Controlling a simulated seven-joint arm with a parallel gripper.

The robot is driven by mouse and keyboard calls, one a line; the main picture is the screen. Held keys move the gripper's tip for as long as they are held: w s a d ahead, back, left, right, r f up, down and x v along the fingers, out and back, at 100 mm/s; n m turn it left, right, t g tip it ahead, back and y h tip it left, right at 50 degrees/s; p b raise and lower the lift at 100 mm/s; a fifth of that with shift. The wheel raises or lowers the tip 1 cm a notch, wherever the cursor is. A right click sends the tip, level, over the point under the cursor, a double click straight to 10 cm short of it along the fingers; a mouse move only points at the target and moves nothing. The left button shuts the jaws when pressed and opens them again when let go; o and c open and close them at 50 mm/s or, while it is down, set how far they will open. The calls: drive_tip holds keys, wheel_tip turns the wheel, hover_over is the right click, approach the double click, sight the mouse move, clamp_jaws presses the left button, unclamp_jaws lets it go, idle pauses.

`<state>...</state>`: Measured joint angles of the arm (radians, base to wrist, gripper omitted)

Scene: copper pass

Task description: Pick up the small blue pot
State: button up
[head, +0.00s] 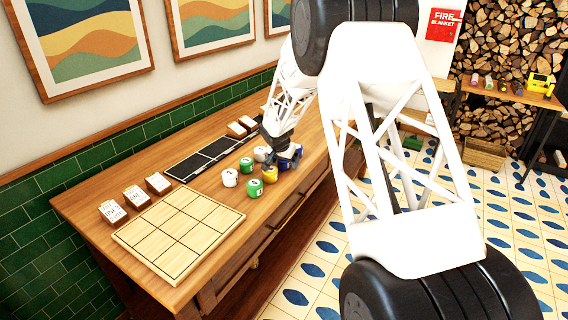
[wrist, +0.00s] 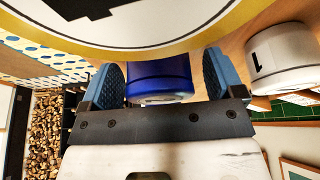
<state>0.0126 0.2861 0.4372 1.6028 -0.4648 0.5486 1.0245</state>
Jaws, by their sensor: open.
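The small blue pot (wrist: 160,70) is in the middle of the wrist view. It lies between the two blue-padded fingers of my gripper (wrist: 164,76). The fingers are open, with a visible gap on each side of the pot. In the head view my gripper (head: 282,157) is low over the far end of the group of pots on the wooden table.
A yellow-rimmed pot with a white top (wrist: 130,25) is very close to the wrist camera. A white pot (wrist: 281,60) marked 1 stands right of the fingers. Green (head: 255,189), yellow (head: 270,175) and white pots (head: 230,178) stand nearby. A gridded wooden board (head: 180,230) lies at the near end.

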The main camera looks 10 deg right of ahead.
idle(0.5)
drive_tip(key=c, duration=1.1)
